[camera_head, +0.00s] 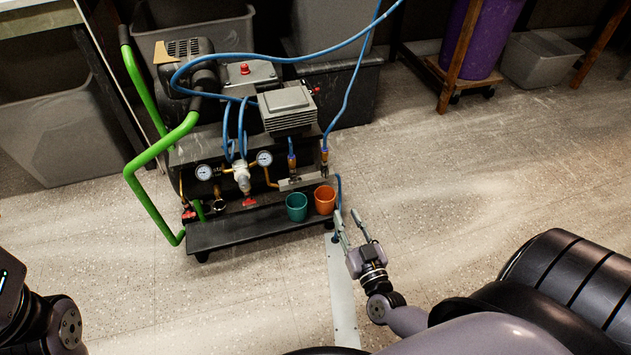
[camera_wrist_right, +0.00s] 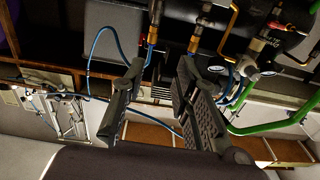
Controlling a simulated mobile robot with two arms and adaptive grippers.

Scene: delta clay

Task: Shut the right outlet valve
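The right outlet valve (camera_head: 324,160) is a small brass fitting at the right end of the compressor's front, with a blue hose on it. The left outlet valve (camera_head: 291,160) stands beside it. Their handle positions are too small to tell. My right gripper (camera_head: 348,222) is open and empty, low in front of the compressor's right end and apart from the valve. In the wrist view, its spread fingers (camera_wrist_right: 158,67) point toward two brass fittings, the left one (camera_wrist_right: 152,37) and the right one (camera_wrist_right: 197,34). Part of my left arm shows at lower left, but its gripper is out of view.
A teal cup (camera_head: 296,207) and an orange cup (camera_head: 325,199) stand on the compressor's black front shelf (camera_head: 225,235), near my right gripper. Blue hoses (camera_head: 341,105) rise above the outlets. A green handle (camera_head: 150,155) is on the left.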

